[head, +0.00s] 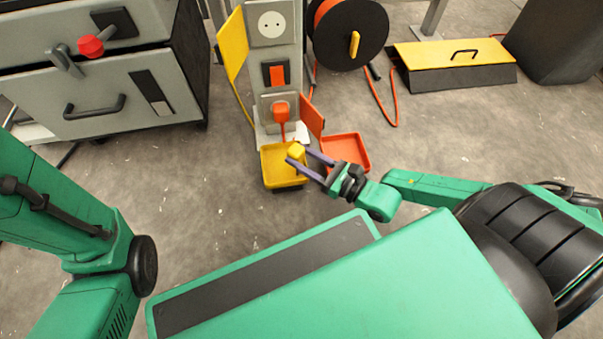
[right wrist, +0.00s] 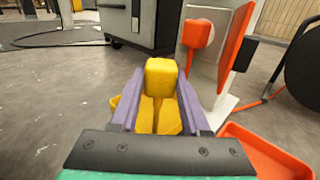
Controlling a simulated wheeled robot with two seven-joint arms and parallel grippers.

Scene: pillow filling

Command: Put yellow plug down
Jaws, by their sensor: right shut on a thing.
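The yellow plug (head: 296,151) is held between the fingers of my right gripper (head: 299,157), over the yellow tray (head: 283,181) at the foot of the socket post. In the right wrist view the yellow plug (right wrist: 160,75) stands up between the purple fingers of the gripper (right wrist: 158,105), and a sliver of the yellow tray shows left of them. I cannot tell whether the plug touches the tray. My left arm is at the left of the head view; its gripper is out of view.
The grey socket post (head: 258,97) has an empty top socket (head: 271,24), an orange switch and an orange plug (head: 281,110) in its lower socket. An orange-red tray (head: 347,151) lies right of the yellow tray. A cable reel (head: 345,30) and drawer cabinet (head: 110,95) stand nearby.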

